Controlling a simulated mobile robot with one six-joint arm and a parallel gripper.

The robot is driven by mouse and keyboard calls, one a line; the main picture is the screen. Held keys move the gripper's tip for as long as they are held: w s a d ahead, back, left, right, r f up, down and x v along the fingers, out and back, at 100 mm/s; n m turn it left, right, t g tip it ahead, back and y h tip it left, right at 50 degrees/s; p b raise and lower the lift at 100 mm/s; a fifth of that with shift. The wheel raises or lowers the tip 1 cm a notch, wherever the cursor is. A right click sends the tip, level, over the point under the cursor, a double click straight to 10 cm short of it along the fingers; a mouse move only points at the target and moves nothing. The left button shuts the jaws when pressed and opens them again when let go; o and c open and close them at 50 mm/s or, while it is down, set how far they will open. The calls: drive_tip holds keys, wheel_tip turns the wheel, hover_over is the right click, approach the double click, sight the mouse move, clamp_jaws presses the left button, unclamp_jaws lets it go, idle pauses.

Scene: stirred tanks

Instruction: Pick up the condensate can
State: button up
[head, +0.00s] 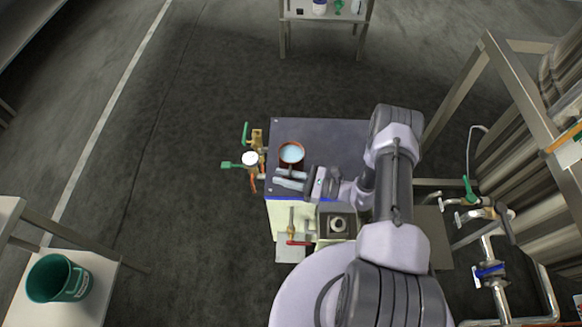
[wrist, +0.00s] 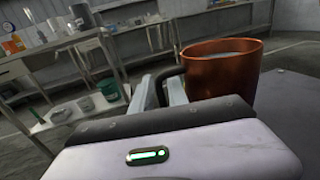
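A copper-brown can (head: 283,163) with pale liquid in it stands upright on the dark top of a cabinet. It also shows in the wrist view (wrist: 222,75), with a dark handle (wrist: 160,82) on its left side. My gripper (head: 290,179) is just in front of the can, its two pale fingers apart. In the wrist view the gripper (wrist: 160,92) has the handle at or between its fingertips; I cannot tell if they touch it. No label shows on the can.
The dark cabinet top (head: 330,135) is clear behind the can. Valves with green and red handles (head: 250,160) stick out at its left edge. Pipes and a metal frame (head: 480,60) stand at right.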

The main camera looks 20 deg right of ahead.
drive_tip(key=shift+w+a, duration=0.3)
drive_tip(key=shift+a, duration=0.15)
clamp_jaws()
idle(1.1)
